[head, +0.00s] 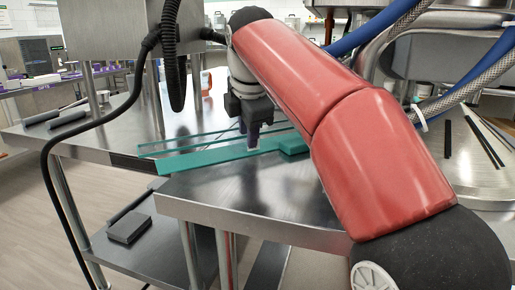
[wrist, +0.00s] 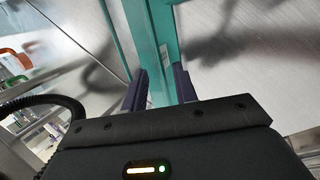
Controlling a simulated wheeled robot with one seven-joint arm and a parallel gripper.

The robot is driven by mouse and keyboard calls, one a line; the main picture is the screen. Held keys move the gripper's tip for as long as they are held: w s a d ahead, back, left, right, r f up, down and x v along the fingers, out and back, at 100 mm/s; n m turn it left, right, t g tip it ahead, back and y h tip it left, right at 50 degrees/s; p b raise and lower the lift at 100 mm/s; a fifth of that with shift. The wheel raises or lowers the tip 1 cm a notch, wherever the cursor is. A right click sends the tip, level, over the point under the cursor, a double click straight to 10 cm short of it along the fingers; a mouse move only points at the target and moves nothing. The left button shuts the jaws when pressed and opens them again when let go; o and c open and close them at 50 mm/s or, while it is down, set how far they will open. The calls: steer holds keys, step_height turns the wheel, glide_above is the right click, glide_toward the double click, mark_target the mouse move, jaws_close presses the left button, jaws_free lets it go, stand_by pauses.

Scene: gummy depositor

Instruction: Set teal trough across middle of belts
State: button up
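The long teal trough (head: 215,154) lies slantwise in the head view, over the near steel table. Its left end reaches over the gap toward the far table. In the wrist view the trough (wrist: 160,88) runs up from between the dark fingers. My gripper (head: 251,140) points down at the trough, left of its block-like right part (head: 293,144). In the wrist view my gripper (wrist: 160,92) has one finger on each side of the teal piece, which fills the gap. Whether the trough rests on the steel is unclear. My red arm hides what lies behind it.
The near steel table (head: 255,205) is mostly bare in front of the trough. A dark strip (head: 137,163) lies at the far table's edge. A dark block (head: 130,227) sits on a lower shelf. Blue and braided hoses (head: 470,75) hang at upper right, near dark rods (head: 484,140).

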jaws_close()
steer(key=shift+r, duration=0.1)
stand_by(0.4)
